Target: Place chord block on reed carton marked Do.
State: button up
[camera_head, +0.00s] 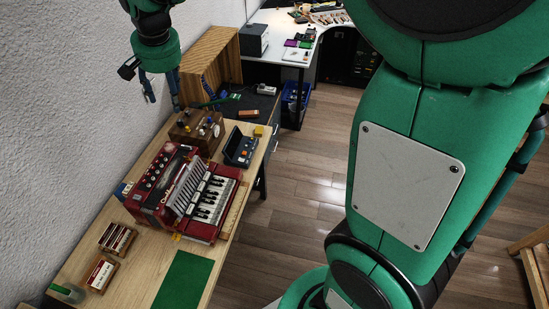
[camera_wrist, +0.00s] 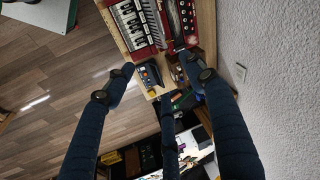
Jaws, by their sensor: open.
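Two small brown cartons with red-and-white labels, one (camera_head: 117,239) behind the other (camera_head: 101,273), stand at the near left of the wooden table. They may be reed cartons, but I cannot read "Do" on either. I cannot tell which item is the chord block; a small yellow block (camera_head: 258,130) and an orange-brown block (camera_head: 248,113) lie toward the table's far end. My gripper (camera_head: 162,98) is open and empty, raised by the wall above the far part of the table. Its spread fingers also show in the wrist view (camera_wrist: 160,75), with nothing between them.
A red accordion (camera_head: 165,185) with piano keys fills the table's middle, and it also shows in the wrist view (camera_wrist: 138,22). A wooden box with knobs (camera_head: 196,130), a dark device (camera_head: 240,148) and a woven crate (camera_head: 210,68) stand beyond. A green mat (camera_head: 184,280) lies bare in front.

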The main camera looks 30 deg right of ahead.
jog(key=s+d+n, duration=0.1)
jog(key=s+d, duration=0.3)
jog(key=s, duration=0.7)
jog(key=s+d+n+t, duration=0.1)
jog(key=s+d, duration=0.3)
jog(key=s, duration=0.7)
jog(key=s+d+n+t, duration=0.1)
jog(key=s+d, duration=0.4)
jog(key=s, duration=0.7)
jog(key=shift+f+n+h, duration=0.2)
jog(key=shift+n+h, duration=0.1)
jog(key=shift+n, duration=0.2)
jog(key=shift+w+d, duration=0.1)
notch_tip(320, 180, down, 10)
jog(key=b, duration=1)
jog(key=shift+f, duration=0.25)
